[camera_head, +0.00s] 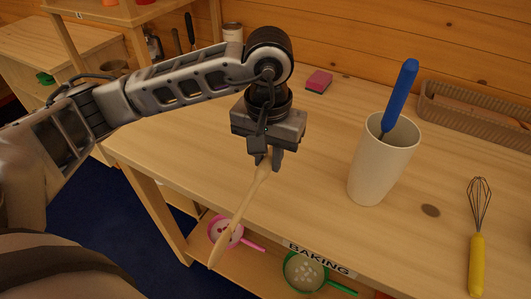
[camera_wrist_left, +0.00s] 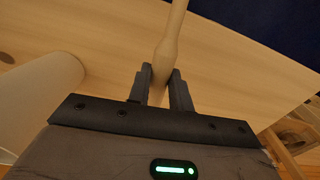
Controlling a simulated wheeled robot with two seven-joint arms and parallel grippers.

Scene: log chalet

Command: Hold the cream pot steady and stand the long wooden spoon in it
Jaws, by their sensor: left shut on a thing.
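The long wooden spoon (camera_head: 236,221) is held by my left gripper (camera_head: 269,161), which is shut on it near one end. The spoon slants down to the left, past the table's front edge. In the left wrist view my left gripper (camera_wrist_left: 161,85) has its fingers on both sides of the spoon (camera_wrist_left: 170,40). The cream pot (camera_head: 376,168) stands upright on the table to the right of the gripper, apart from it. A blue-handled utensil (camera_head: 401,95) leans in the pot. The pot also shows at the left of the left wrist view (camera_wrist_left: 40,100). My right gripper is not in view.
A whisk with a yellow handle (camera_head: 477,262) lies right of the pot. A brown basket (camera_head: 462,112) and a pink sponge (camera_head: 319,81) sit at the back. A shelf below, labelled BAKING (camera_head: 318,259), holds a pink strainer (camera_head: 226,232) and a green strainer (camera_head: 305,273).

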